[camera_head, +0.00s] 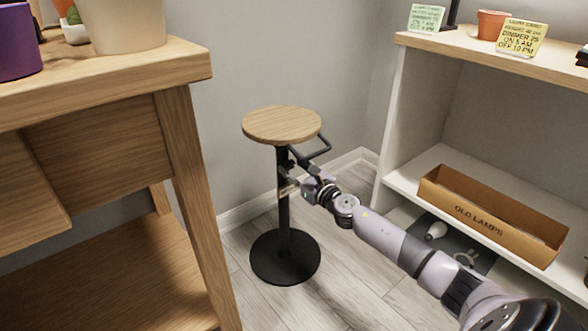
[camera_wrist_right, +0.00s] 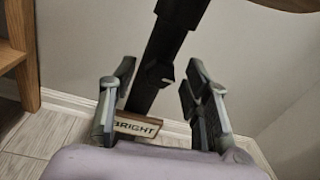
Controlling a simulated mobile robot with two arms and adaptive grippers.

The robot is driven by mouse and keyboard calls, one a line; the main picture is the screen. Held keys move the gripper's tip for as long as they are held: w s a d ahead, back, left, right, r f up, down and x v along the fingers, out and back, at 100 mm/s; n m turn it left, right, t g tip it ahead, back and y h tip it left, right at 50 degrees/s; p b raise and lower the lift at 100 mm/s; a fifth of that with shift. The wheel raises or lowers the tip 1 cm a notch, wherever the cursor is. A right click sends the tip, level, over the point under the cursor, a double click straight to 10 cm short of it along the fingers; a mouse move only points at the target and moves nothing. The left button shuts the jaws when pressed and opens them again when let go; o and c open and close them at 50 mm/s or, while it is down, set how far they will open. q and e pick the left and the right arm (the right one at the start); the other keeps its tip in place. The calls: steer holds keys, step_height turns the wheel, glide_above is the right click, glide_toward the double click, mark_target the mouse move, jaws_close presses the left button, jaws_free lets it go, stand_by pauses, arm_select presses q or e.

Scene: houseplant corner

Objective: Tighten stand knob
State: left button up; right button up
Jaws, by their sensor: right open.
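The stand has a round wooden top (camera_head: 281,125), a black pole (camera_head: 284,215) and a round black base (camera_head: 285,268). It stands upright on the floor. My right gripper (camera_head: 300,184) is at the pole below the top. In the right wrist view its fingers (camera_wrist_right: 160,82) are open, one on each side of the dark pole (camera_wrist_right: 178,35). A black clamp-like part on the pole, apparently the knob (camera_wrist_right: 163,78), lies between the fingertips; contact cannot be told. A small tag reading "BRIGHT" (camera_wrist_right: 137,125) hangs by the left finger. My left gripper is not in view.
A wooden table (camera_head: 105,85) with pots stands at the left. A white shelf unit (camera_head: 392,130) at the right holds a cardboard box (camera_head: 490,215) marked "OLD LAMPS". The wall is close behind.

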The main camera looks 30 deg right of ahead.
steer(key=shift+c, duration=0.3)
jaws_close()
stand_by(0.3)
